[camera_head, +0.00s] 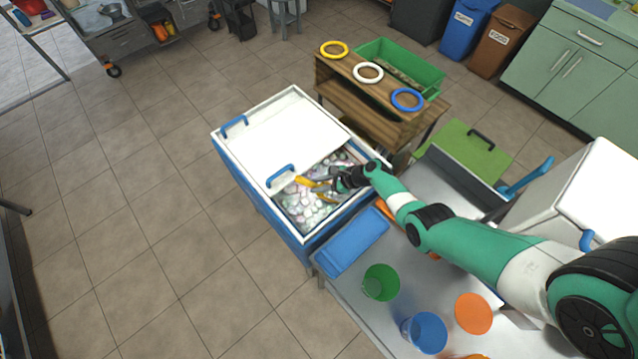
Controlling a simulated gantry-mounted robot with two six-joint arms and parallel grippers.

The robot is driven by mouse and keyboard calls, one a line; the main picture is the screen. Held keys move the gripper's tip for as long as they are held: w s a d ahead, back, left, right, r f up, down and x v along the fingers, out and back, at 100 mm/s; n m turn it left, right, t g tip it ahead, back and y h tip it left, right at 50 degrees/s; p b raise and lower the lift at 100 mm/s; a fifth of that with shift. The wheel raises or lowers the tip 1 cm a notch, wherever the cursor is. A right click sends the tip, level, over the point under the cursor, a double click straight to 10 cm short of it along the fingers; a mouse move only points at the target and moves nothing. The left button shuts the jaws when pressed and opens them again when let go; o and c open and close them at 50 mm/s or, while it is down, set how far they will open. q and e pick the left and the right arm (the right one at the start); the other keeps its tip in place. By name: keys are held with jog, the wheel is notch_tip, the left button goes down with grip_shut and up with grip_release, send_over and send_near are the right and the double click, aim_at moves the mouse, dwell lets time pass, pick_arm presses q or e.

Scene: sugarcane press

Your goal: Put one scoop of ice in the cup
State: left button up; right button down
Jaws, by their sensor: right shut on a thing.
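My right gripper (338,183) reaches over the open part of the ice chest (240,178). It is shut on what looks like the ice scoop (304,182), with yellow and grey parts showing at the fingers. The scoop is small and partly hidden, and I cannot tell whether it holds ice. Pale round ice pieces (298,208) fill the open bin below it. A green cup (380,283) and a blue cup (425,333) stand on the metal counter, apart from the gripper. My left gripper is not in view.
The chest's white lid (270,135) covers its back part. An orange round item (474,313) is by the blue cup. A wooden stand (385,118) with coloured rings is behind. My right arm spans the counter.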

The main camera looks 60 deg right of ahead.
aim_at(297, 178)
jog(key=shift+g+h, duration=0.4)
jog(key=shift+g, duration=0.4)
jog(key=r+p, duration=0.3)
jog(key=w+a+r+p, duration=0.1)
jog(key=r+p, duration=0.3)
jog(key=w+r+p, duration=0.1)
jog(key=r+p, duration=0.2)
jog(key=p, duration=0.1)
jog(key=shift+a+r, duration=0.15)
jog(key=shift+r, duration=0.25)
jog(key=shift+w+a+r+n+g+h+p, duration=0.2)
jog(key=shift+w+a+g+h, duration=0.2)
jog(key=shift+w+g, duration=0.15)
jog(key=shift+w+a+r+n+g+h+p, duration=0.15)
jog(key=shift+w+a+g+h, duration=0.25)
jog(key=shift+w, duration=0.25)
jog(key=shift+w+a+f+g+h+b, duration=0.3)
jog(key=shift+w+g+b, duration=0.35)
jog(key=shift+b, duration=0.4)
jog(key=shift+w+a+r+g+b, duration=0.15)
jog(key=shift+a+r+g+b, duration=0.05)
jog(key=shift+g+b, duration=0.25)
jog(key=shift+w+r+h, duration=0.1)
jog(key=shift+r+h, duration=0.1)
jog(key=shift+h, duration=0.1)
jog(key=c, duration=1.3)
grip_release()
grip_shut()
